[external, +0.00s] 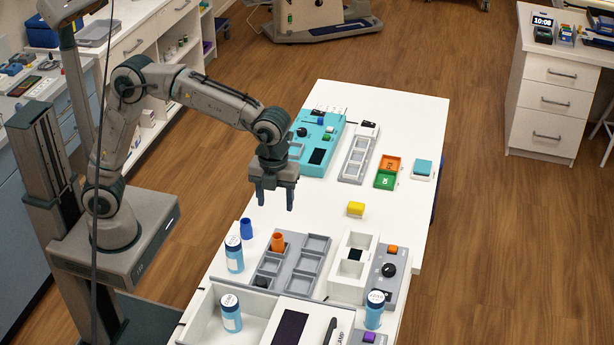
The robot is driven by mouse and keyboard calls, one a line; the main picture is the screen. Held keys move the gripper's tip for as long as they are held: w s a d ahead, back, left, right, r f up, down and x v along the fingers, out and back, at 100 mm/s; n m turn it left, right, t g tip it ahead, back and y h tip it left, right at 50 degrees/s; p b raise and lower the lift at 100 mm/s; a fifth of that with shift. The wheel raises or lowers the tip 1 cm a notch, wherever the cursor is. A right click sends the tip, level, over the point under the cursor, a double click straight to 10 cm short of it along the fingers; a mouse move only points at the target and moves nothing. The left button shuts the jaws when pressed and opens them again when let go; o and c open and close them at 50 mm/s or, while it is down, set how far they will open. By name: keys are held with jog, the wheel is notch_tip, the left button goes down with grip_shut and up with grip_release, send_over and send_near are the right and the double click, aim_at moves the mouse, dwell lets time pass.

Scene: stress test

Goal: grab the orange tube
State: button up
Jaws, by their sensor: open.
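The orange tube (278,242) is a short upright cylinder at the back left of a grey tray with square compartments (318,244) on the white table. It appears to stand in or at the edge of a back-left compartment; I cannot tell which. My gripper (275,200) points down with its fingers apart and empty. It hangs above the table, higher in the picture than the orange tube and apart from it.
A blue tube (246,229) and a white-capped blue bottle (234,254) stand left of the tray. A yellow block (356,209) lies to the right. A white two-compartment box (352,268) and a grey panel with a black knob (389,270) stand right of the tray. The table's middle is mostly clear.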

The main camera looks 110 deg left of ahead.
send_over(277, 238)
jog(key=d, duration=0.2)
jog(key=f, duration=0.8)
jog(key=shift+w+a+f, duration=0.2)
jog(key=shift+w, duration=0.2)
jog(key=shift+s+a+f, duration=0.1)
jog(key=shift+a+f, duration=0.05)
jog(key=shift+f, duration=1.2)
jog(key=shift+s+a+f, duration=0.1)
jog(key=shift+f, duration=1.25)
jog(key=c, duration=1)
